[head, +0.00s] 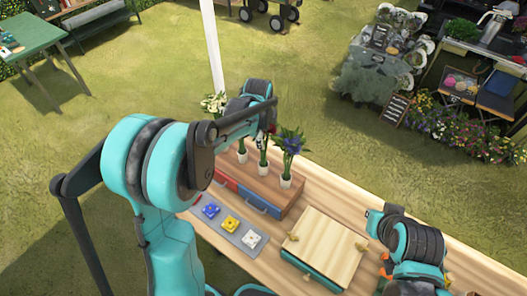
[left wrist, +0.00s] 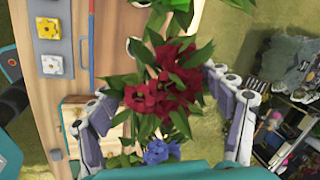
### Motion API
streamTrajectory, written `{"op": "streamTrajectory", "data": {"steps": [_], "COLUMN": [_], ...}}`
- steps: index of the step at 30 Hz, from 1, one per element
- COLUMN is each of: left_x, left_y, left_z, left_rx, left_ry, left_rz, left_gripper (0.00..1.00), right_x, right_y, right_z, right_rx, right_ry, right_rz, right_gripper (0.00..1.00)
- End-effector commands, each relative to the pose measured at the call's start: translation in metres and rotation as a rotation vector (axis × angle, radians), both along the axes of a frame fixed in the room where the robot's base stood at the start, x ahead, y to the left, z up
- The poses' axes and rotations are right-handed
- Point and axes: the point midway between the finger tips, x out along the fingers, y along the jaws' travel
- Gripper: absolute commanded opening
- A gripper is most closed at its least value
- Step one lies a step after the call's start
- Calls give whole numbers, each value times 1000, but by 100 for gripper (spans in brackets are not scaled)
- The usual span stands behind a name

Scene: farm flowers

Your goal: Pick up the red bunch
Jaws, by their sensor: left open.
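The red bunch (left wrist: 165,92) shows in the left wrist view as dark red blooms with green leaves. It lies between the spread fingers of my left gripper (left wrist: 160,88), with gaps to both sides. The gripper is open, and no grip on the stems shows.
Blue flowers (head: 290,140) stand in a vase (head: 286,181) close by, and white flowers (head: 213,103) stand further left. The vases are on a wooden drawer box (head: 270,190). A grey tray (head: 241,236) with coloured blocks and a wooden box (head: 325,247) sit in front.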

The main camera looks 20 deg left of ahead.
Motion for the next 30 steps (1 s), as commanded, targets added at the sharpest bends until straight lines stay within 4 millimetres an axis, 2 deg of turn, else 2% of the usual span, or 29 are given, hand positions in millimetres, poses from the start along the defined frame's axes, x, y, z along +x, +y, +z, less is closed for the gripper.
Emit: {"op": "streamTrajectory", "data": {"steps": [1, 9, 16, 19, 30], "left_x": [0, 0, 0, 0, 0], "left_y": [0, 0, 0, 0, 0], "left_z": [0, 0, 2, 11, 83], "left_rx": [0, 0, 0, 0, 0], "left_ry": [0, 0, 0, 0, 0], "left_rz": [0, 1, 1, 1, 1], "left_gripper": [77, 6, 6, 6, 6], "right_x": [0, 0, 0, 0, 0], "right_y": [0, 0, 0, 0, 0], "right_z": [0, 0, 0, 1, 5], "right_rx": [0, 0, 0, 0, 0], "right_ry": [0, 0, 0, 0, 0], "right_rz": [0, 0, 0, 0, 0], "right_gripper": [0, 0, 0, 0, 0]}}
